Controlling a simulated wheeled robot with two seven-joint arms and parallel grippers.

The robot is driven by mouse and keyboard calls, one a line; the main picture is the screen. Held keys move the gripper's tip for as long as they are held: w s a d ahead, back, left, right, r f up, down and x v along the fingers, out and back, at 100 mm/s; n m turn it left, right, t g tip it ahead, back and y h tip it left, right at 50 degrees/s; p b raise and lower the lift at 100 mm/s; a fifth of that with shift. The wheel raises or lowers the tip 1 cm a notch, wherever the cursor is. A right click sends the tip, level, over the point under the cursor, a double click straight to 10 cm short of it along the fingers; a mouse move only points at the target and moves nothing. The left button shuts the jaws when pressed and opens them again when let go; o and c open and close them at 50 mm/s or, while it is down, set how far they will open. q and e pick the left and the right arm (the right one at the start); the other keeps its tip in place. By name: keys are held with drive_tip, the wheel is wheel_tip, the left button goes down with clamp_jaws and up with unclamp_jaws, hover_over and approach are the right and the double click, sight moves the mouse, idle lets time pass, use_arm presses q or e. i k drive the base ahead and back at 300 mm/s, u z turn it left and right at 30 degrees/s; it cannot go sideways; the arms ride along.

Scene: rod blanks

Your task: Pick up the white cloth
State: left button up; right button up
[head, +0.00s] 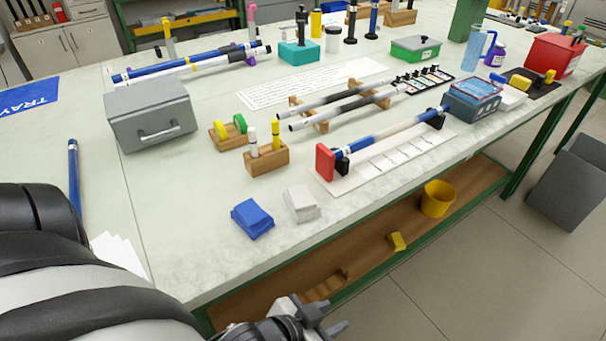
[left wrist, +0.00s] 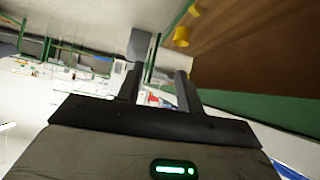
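The white cloth (head: 301,204) lies folded on the bench near its front edge, just right of a folded blue cloth (head: 252,218). My left gripper (head: 332,316) is at the bottom of the head view, beyond the bench's front edge and nearer to me than the white cloth. In the left wrist view its two fingers (left wrist: 160,84) stand apart with nothing held between them. I cannot make out the white cloth in the left wrist view. My right gripper is in neither view.
A wooden block with upright markers (head: 266,158) stands behind the cloths. A white board (head: 385,158) carrying a rod gauge with a red end lies to their right. The green-framed bench (head: 185,235) has a lower shelf with a yellow bin (head: 437,199).

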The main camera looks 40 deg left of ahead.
sight(302, 206)
drive_tip(key=k, duration=0.85)
drive_tip(key=z, duration=0.7)
drive_tip(key=i, duration=0.85)
drive_tip(key=u, duration=2.05)
